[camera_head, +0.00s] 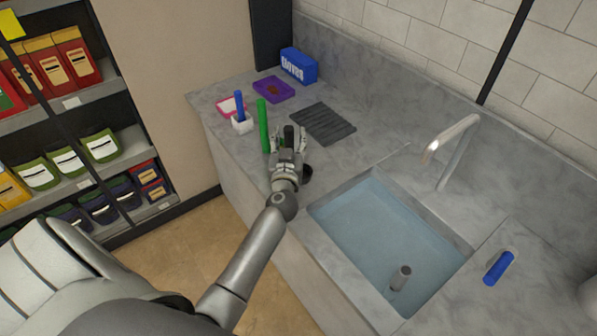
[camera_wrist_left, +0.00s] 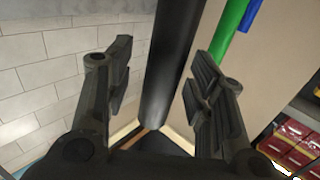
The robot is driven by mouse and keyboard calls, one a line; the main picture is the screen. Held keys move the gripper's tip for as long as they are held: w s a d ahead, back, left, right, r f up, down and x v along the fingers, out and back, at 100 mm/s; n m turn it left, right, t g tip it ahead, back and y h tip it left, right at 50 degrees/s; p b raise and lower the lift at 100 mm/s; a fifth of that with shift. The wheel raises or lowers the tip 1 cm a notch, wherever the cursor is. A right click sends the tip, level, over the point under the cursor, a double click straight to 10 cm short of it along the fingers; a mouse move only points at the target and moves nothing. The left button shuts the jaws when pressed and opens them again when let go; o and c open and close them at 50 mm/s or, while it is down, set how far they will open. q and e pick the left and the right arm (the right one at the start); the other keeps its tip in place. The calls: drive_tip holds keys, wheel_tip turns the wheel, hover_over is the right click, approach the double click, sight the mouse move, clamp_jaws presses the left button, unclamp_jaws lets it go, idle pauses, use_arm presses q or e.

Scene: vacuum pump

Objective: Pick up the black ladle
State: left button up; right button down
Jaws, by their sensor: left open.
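The black ladle shows in the head view as a dark upright handle (camera_head: 289,131) rising between the fingers of my left gripper (camera_head: 287,146), at the counter's front left of the sink. A dark round part (camera_head: 307,173), perhaps its bowl, shows just right of my wrist. In the left wrist view the thick black handle (camera_wrist_left: 172,65) stands between the two open fingers of the left gripper (camera_wrist_left: 160,75), with gaps on both sides. The ladle's lower part is hidden by the gripper. My right gripper is not in view.
A green upright rod (camera_head: 262,125) stands close left of the gripper, beside a white holder (camera_head: 242,125) with a blue rod (camera_head: 239,104). A dark ribbed mat (camera_head: 323,123) lies behind. The water-filled sink (camera_head: 385,235) and faucet (camera_head: 452,150) are to the right.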

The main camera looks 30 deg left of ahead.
use_arm(q)
drive_tip(key=shift+s+r, duration=0.1)
drive_tip(key=shift+c, duration=1)
clamp_jaws()
drive_tip(key=shift+r, duration=0.1)
